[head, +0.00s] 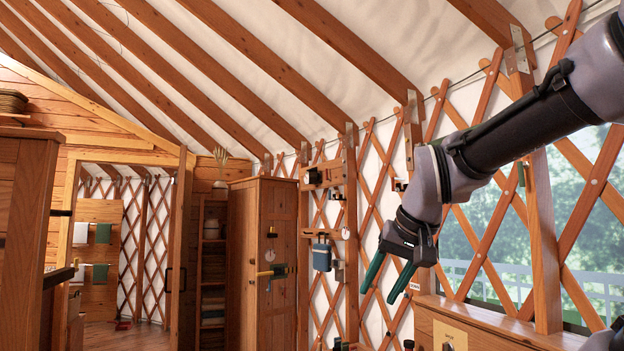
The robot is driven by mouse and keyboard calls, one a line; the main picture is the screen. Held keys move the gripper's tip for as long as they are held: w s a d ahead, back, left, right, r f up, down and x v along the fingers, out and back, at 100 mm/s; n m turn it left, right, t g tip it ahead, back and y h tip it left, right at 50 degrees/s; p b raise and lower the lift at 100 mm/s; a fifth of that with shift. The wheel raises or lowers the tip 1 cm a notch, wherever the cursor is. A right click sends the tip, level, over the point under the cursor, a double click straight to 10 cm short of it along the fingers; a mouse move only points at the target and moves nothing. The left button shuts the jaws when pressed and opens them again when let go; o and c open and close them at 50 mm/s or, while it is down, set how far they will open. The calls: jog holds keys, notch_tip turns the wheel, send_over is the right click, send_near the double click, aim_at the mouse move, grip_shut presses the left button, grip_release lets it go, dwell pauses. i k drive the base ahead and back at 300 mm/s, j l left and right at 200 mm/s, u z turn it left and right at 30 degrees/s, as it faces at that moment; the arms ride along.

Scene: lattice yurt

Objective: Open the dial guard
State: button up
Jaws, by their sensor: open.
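My gripper (378,296) is right of centre, pointing down and to the left. Its two dark green fingers are apart with nothing between them. I cannot clearly make out a dial guard. A pale yellow plate (452,338) with a small dark part shows on the wooden cabinet front at the bottom edge, below and right of my gripper. It is cut off by the frame, and I cannot tell whether it carries the dial or its guard.
A wooden cabinet (480,318) stands under the window at the lower right. A blue box (322,256) hangs on the lattice wall left of my gripper. A tall wooden wardrobe (250,230) stands farther left. Dark objects show along the bottom edge below my gripper.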

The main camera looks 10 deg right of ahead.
aim_at(313, 173)
jog(key=i+u, duration=0.2)
jog(key=i, duration=1.95)
jog(key=i+z, duration=0.1)
jog(key=i, duration=0.85)
jog(key=i+j, duration=0.15)
jog(key=i, duration=0.8)
